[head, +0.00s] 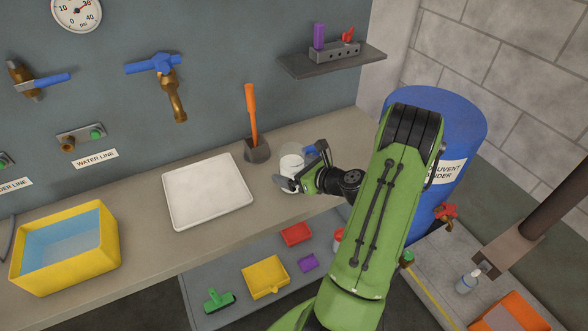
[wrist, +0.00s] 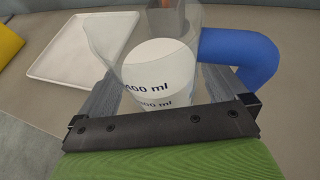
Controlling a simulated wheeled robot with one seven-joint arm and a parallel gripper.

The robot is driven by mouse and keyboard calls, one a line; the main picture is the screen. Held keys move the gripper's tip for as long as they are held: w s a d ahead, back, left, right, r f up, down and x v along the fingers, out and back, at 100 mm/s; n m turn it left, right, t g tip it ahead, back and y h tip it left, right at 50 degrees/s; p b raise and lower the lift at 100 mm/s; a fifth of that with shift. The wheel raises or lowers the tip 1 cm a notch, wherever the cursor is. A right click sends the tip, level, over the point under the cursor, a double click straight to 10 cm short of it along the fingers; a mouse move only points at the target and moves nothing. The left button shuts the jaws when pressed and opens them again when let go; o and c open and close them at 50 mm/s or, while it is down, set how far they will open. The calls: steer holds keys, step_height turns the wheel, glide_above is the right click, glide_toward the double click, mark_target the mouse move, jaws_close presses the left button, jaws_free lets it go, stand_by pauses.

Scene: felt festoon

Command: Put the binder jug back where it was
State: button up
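The binder jug (head: 291,164) is a clear jug with white contents, measuring marks and a blue handle. It is upright at the back half of the counter (head: 325,150), right of the white tray. In the wrist view the jug (wrist: 160,72) shows "400 ml" marks, with its handle (wrist: 240,60) to the right. My gripper (head: 298,172) reaches in from the right, with one finger on each side of the jug, seemingly closed against its walls. I cannot tell whether the jug's base touches the counter.
A white tray (head: 207,190) and a grey holder (head: 257,150) with an orange-handled tool stand close by. A yellow tub (head: 67,262) is at the left. A blue drum (head: 450,120) stands right, behind my arm. A small shelf (head: 330,62) hangs above.

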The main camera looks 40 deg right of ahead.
steer(key=shift+r, duration=0.15)
steer(key=a+p+v, duration=0.1)
steer(key=p+v, duration=0.1)
steer(key=v, duration=1)
steer(key=w+a+r+n+g+y, duration=0.2)
steer(key=a+r+n+g, duration=0.15)
steer(key=a+n, duration=0.6)
steer(key=w+a+r+n+g+y, duration=0.15)
steer(key=a+n+g, duration=0.25)
steer(key=a+n, duration=0.55)
steer(key=s+a+r+n+h, duration=0.2)
steer(key=s+a+r+n, duration=0.1)
steer(key=s+n, duration=0.3)
steer(key=s+a+r+n+h, duration=0.2)
steer(key=s+a+r+n, duration=0.2)
steer(key=n, duration=0.6)
steer(key=shift+s+r, duration=0.7)
steer(key=shift+s, duration=0.2)
